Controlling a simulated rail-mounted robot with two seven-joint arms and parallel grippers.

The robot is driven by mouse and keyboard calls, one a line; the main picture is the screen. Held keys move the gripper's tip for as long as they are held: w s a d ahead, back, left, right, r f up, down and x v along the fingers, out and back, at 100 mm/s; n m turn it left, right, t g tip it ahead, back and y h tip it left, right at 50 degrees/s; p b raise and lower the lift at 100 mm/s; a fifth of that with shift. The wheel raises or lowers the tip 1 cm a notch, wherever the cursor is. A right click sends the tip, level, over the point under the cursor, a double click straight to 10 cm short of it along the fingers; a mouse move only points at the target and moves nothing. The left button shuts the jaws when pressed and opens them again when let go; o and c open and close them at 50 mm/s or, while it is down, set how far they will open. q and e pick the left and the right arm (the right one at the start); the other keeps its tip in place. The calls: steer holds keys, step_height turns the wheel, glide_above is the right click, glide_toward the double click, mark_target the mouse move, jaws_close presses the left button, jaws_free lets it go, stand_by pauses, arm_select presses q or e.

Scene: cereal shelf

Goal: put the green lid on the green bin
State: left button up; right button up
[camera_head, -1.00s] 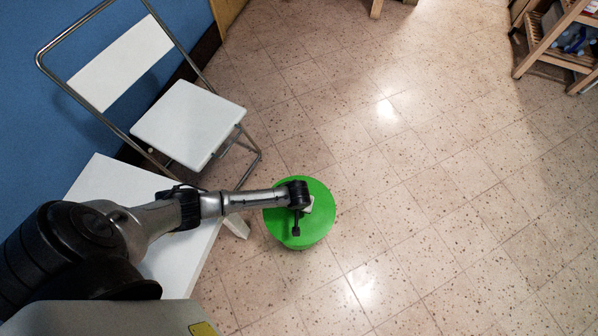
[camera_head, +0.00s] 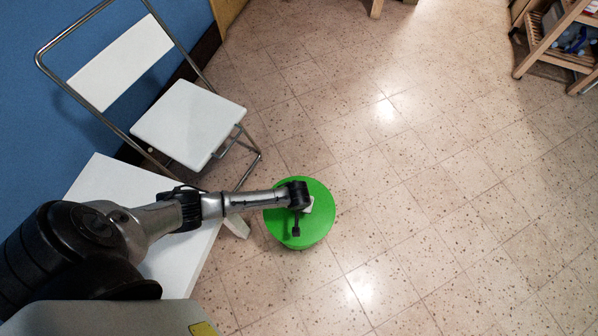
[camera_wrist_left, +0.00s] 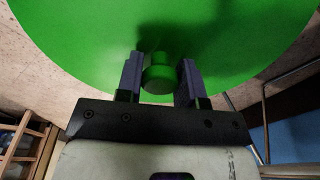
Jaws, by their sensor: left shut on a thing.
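The green lid (camera_head: 318,226) is a round disc in the head view, right of the white table. In the left wrist view the lid (camera_wrist_left: 220,45) fills the upper part, with a small round green knob (camera_wrist_left: 158,78) at its middle. My left gripper (camera_head: 303,212) is over the lid, and in the left wrist view its two fingers (camera_wrist_left: 159,80) stand on either side of the knob, shut on it. My right gripper is not in view.
A white table (camera_head: 110,180) stands at the left beneath my arm. A white folding chair (camera_head: 188,122) stands behind it by the blue wall. A wooden shelf (camera_head: 560,55) is at the far right. The tiled floor (camera_head: 440,200) between is clear.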

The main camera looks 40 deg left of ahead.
arm_select(q)
steer(key=shift+f, duration=0.45)
steer(key=o, duration=1.1)
steer(key=shift+s+d+r+p, duration=0.15)
steer(key=shift+s+r+p, duration=0.1)
steer(key=shift+r+p, duration=1.65)
steer(key=shift+s+d+r+p, duration=0.2)
steer(key=shift+r+p, duration=0.75)
steer(key=shift+r, duration=1.75)
steer(key=shift+s+d+r+p, duration=0.1)
steer(key=shift+s+r+p, duration=0.2)
steer(key=shift+r+p, duration=1.6)
steer(key=shift+r+b, duration=0.4)
steer(key=shift+b, duration=0.05)
